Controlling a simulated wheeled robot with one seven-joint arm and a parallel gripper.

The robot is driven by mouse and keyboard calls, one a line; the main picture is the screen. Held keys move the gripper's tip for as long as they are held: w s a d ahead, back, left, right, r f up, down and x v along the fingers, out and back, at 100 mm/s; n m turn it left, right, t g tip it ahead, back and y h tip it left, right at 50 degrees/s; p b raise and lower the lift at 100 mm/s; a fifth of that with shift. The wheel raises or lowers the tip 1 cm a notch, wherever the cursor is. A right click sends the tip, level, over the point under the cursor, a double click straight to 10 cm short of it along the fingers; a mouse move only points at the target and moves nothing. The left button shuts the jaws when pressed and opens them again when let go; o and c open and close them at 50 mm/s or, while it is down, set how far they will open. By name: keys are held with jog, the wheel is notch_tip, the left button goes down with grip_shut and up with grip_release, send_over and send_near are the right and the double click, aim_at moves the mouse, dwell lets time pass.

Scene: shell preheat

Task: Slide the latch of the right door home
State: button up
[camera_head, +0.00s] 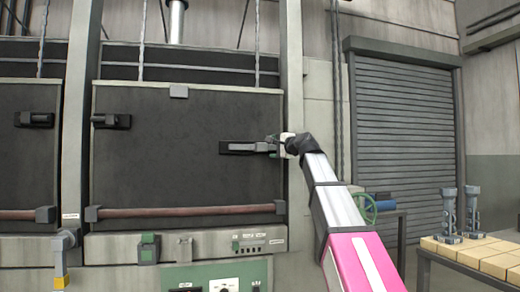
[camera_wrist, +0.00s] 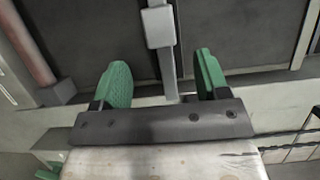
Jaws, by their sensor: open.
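The right door (camera_head: 190,180) is a dark panel in a pale frame, closed as far as I see. Its latch (camera_head: 240,147) is a grey bar on a dark plate near the door's right edge. My gripper (camera_head: 276,144) is at the latch's right end. In the wrist view my gripper (camera_wrist: 164,76) is open, with green pads either side of the grey latch bar (camera_wrist: 167,68). Gaps show between bar and pads. A grey block (camera_wrist: 158,26) sits on the bar beyond the fingertips. The bar's near end is hidden behind my gripper.
Another latch (camera_head: 111,121) sits at the door's upper left. A brown rail (camera_head: 185,211) runs along its bottom. A pale post (camera_head: 291,70) stands right of the door. A roller shutter (camera_head: 405,140), a blue-green handwheel (camera_head: 366,207) and a brick-topped table (camera_head: 480,257) are farther right.

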aim_at(273, 148)
jog(key=x, duration=0.9)
jog(key=shift+w+a, duration=0.15)
jog(key=shift+w, duration=0.15)
grip_shut()
jog(key=shift+w+d, duration=0.3)
jog(key=shift+d, duration=0.8)
jog(key=shift+w+d, duration=0.3)
jog(key=shift+d, duration=0.8)
jog(key=shift+w+d, duration=0.3)
jog(key=shift+d, duration=0.8)
grip_release()
jog(key=shift+d, duration=0.15)
